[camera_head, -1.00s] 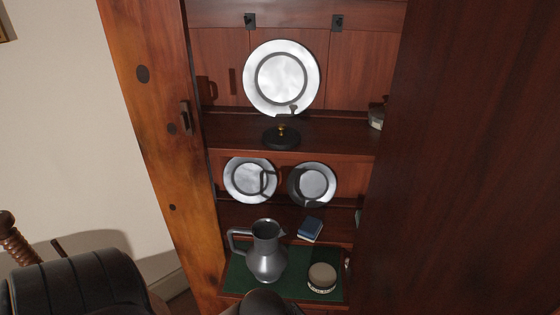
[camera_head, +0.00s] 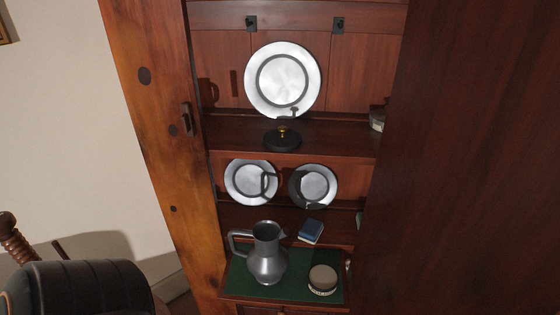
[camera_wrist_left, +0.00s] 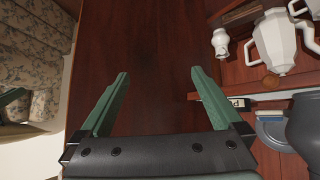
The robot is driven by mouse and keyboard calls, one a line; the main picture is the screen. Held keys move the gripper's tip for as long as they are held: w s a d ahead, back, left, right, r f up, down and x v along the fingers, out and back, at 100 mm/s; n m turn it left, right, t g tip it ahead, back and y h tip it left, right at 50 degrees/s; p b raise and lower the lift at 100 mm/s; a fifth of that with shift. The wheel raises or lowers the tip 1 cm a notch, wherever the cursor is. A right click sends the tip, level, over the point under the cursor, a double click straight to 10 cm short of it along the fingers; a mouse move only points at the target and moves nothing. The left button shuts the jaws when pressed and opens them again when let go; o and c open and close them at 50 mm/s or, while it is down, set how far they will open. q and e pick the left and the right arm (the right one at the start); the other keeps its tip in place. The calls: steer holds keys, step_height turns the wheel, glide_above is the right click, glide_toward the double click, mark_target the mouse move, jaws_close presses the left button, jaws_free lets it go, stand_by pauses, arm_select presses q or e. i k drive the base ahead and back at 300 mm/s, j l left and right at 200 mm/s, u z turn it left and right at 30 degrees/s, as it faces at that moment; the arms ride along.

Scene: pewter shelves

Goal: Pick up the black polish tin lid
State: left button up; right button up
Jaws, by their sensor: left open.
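A black round lid (camera_head: 282,139) with a small brass knob sits on the upper shelf in the head view, in front of the large plate. It cannot be made out in the left wrist view. My left gripper (camera_wrist_left: 159,76) is open in the left wrist view, with nothing between its green fingers and a dark wooden panel beyond them. My left gripper does not show in the head view. My right gripper is in neither view.
Behind the lid stands a large pewter plate (camera_head: 282,52). Below are two smaller plates (camera_head: 250,182) (camera_head: 315,185), a blue box (camera_head: 311,231), a pewter jug (camera_head: 267,255) and a tan round tin (camera_head: 323,278). A wooden door (camera_head: 470,160) borders the right. The wrist view shows a pale teapot (camera_wrist_left: 283,42).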

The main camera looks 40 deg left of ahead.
mark_target(282, 139)
steer(key=k+l+u, duration=0.25)
steer(key=k+l, duration=0.2)
steer(key=l, duration=0.15)
steer(key=i+j+u, duration=0.2)
steer(key=u, duration=0.15)
steer(key=i+j+u, duration=0.2)
steer(key=u, duration=0.15)
steer(key=i+j+u, duration=0.35)
steer(key=k+l, duration=0.1)
